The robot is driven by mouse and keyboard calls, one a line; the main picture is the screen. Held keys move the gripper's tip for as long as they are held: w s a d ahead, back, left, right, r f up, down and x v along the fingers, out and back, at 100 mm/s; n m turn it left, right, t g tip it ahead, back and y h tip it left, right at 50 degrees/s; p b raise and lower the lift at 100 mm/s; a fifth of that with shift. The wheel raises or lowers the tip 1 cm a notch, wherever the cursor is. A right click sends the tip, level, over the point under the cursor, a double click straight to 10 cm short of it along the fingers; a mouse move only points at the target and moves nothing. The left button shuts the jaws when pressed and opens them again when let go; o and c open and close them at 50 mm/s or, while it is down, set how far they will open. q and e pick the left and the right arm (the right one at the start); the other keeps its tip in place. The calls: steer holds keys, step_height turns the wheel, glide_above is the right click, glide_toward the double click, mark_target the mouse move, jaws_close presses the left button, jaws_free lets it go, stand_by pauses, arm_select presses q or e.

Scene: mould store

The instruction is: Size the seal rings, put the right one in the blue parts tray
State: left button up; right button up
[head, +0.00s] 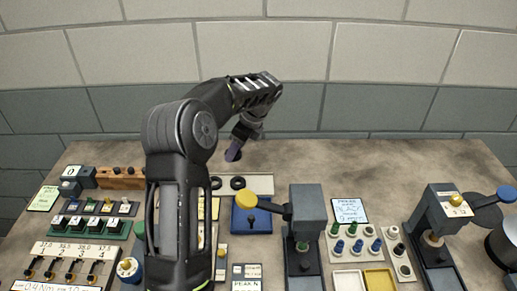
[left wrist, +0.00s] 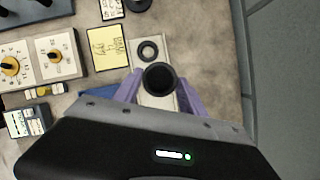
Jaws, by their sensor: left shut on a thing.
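My left gripper (head: 234,152) is raised above the back of the bench, with its purple fingers pointing down. In the left wrist view a black seal ring (left wrist: 159,78) is between the fingers (left wrist: 158,92), and they are shut on it. Two more black rings (head: 216,183) (head: 238,183) lie on a pale strip (head: 266,184) below; one of them also shows in the left wrist view (left wrist: 148,50). The blue parts tray (head: 240,229) is in front of the strip, partly under a yellow-knobbed lever. A dark item shows in it. My right gripper is out of view.
Two lever presses (head: 306,215) (head: 438,222) stand at middle and right. Between them are a pegged rack (head: 354,243) and a card (head: 350,210) reading "BLACK" and "9 mm". Dial and switch panels (head: 75,253) fill the left. My left arm hides part of the bench.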

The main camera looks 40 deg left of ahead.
arm_select(q)
steer(key=shift+m+t, duration=0.4)
steer(key=shift+m, duration=0.2)
steer(key=s+a, duration=0.4)
steer(key=a, duration=0.1)
steer(key=s+a, duration=0.9)
steer(key=a, duration=0.2)
steer(key=shift+s+a+f, duration=0.1)
steer(key=shift+s, duration=0.2)
steer(key=shift+f+b, duration=0.4)
steer(key=shift+f, duration=2.25)
steer(key=shift+f, duration=0.75)
